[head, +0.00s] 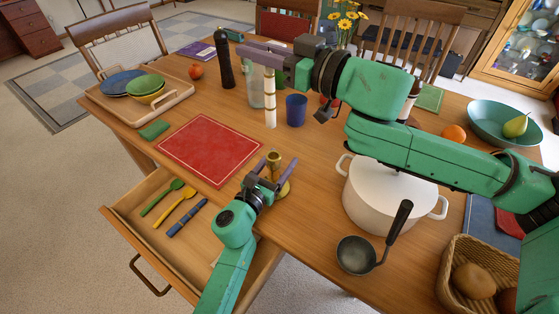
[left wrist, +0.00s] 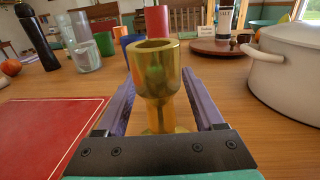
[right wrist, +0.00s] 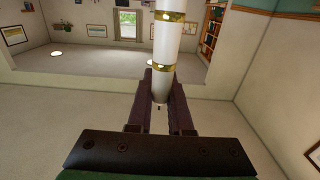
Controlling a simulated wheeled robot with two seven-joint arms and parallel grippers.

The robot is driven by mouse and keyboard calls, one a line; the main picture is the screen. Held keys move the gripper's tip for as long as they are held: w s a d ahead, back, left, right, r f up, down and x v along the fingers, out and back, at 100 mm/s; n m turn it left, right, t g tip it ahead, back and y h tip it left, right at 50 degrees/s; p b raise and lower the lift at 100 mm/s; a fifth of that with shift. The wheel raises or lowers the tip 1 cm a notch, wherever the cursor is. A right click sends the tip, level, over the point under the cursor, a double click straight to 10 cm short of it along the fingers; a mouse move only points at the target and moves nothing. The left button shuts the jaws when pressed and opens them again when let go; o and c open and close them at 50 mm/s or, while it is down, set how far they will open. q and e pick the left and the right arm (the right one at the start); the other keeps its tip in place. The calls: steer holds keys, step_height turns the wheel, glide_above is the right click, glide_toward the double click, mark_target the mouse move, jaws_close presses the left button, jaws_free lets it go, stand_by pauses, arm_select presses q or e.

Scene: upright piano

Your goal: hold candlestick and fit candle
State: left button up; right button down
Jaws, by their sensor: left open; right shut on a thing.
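The brass candlestick (head: 277,178) stands upright on the table near its front edge. My left gripper (head: 268,172) is open, with its fingers on either side of the candlestick; in the left wrist view the candlestick (left wrist: 157,80) rises between the fingers, its cup empty. My right gripper (head: 268,58) is shut on the white candle with gold bands (head: 270,105). The candle hangs upright, above and behind the candlestick and apart from it. The candle also shows in the right wrist view (right wrist: 166,45), between the fingers.
A white pot (head: 385,195) with a ladle (head: 360,252) stands right of the candlestick. A red mat (head: 208,150) lies to the left. A blue cup (head: 296,110), a glass jar (head: 256,92) and a black bottle (head: 224,65) stand behind. An open drawer (head: 150,225) holds cutlery.

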mark_target(270, 94)
arm_select(q)
jaws_close()
arm_select(e)
step_height(270, 94, down, 8)
steer(key=n+g, duration=0.1)
steer(key=shift+s+y, duration=0.25)
steer(key=shift+y, duration=0.15)
